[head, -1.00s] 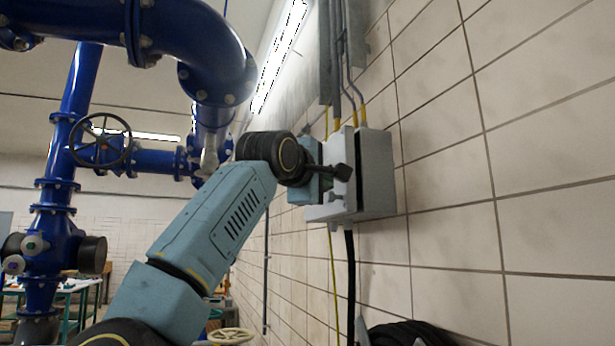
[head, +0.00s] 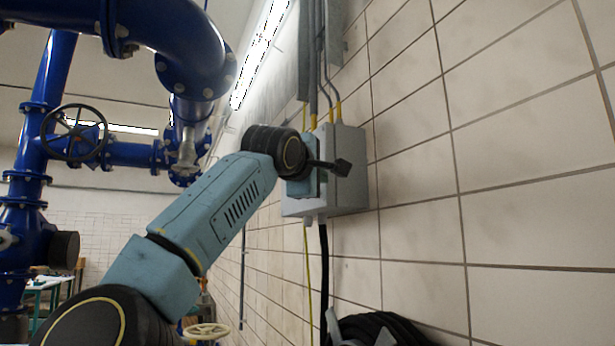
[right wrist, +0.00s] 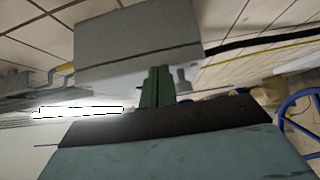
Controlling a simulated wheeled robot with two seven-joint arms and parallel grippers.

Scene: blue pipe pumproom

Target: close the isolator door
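The isolator (head: 348,190) is a grey box on the tiled wall, right of centre in the head view. Its door (head: 303,206) faces left and looks flush or nearly flush with the box; a thin dark seam shows. The box also fills the upper middle of the right wrist view (right wrist: 135,40), with a dark seam along it. My right gripper (head: 312,178) is at the door's face; its fingers are hidden in the head view. In the right wrist view its green fingers (right wrist: 158,74) are together, nothing visible between them, at the door face; contact is unclear. My left gripper is out of view.
Conduits (head: 322,80) enter the box from above, and a black cable (head: 324,275) hangs below. Big blue pipes (head: 170,35) and a handwheel (head: 75,135) are at left. A black ribbed thing (head: 385,330) is at the bottom edge. The wall at right is bare.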

